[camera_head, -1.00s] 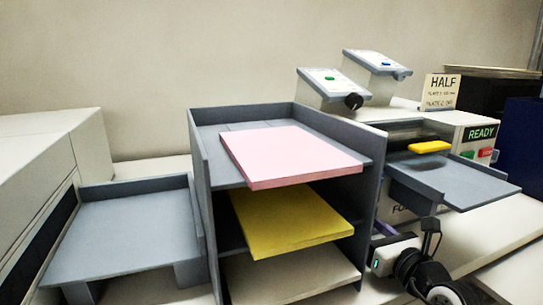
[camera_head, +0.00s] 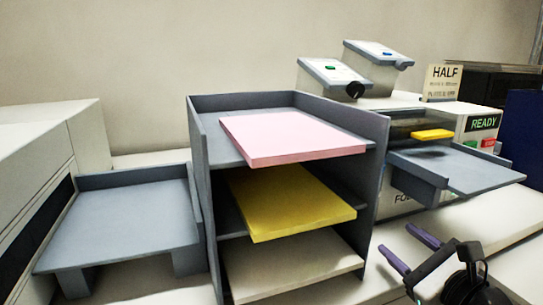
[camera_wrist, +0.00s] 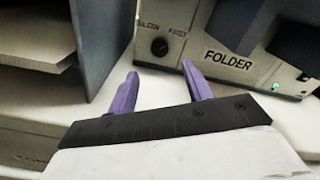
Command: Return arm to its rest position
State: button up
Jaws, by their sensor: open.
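My gripper (camera_head: 407,249) is at the lower right of the head view, in front of the folder machine and right of the grey shelf rack. Its two purple fingers are spread apart with nothing between them. In the wrist view my gripper (camera_wrist: 163,88) also shows open and empty, above a pale surface. The folder machine's front (camera_wrist: 228,62) stands just beyond the fingertips, with a dark knob and a FOLDER label. No object touches the fingers.
The grey rack (camera_head: 203,150) holds a pink stack (camera_head: 290,138), a yellow stack (camera_head: 285,203) and a cream stack (camera_head: 290,265). A grey tray (camera_head: 470,170) juts from the folder machine. An empty grey tray (camera_head: 120,225) stands left. Pale table (camera_head: 385,280) lies bare around my gripper.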

jog(key=shift+b+v, duration=0.55)
jog(key=shift+v, duration=1.75)
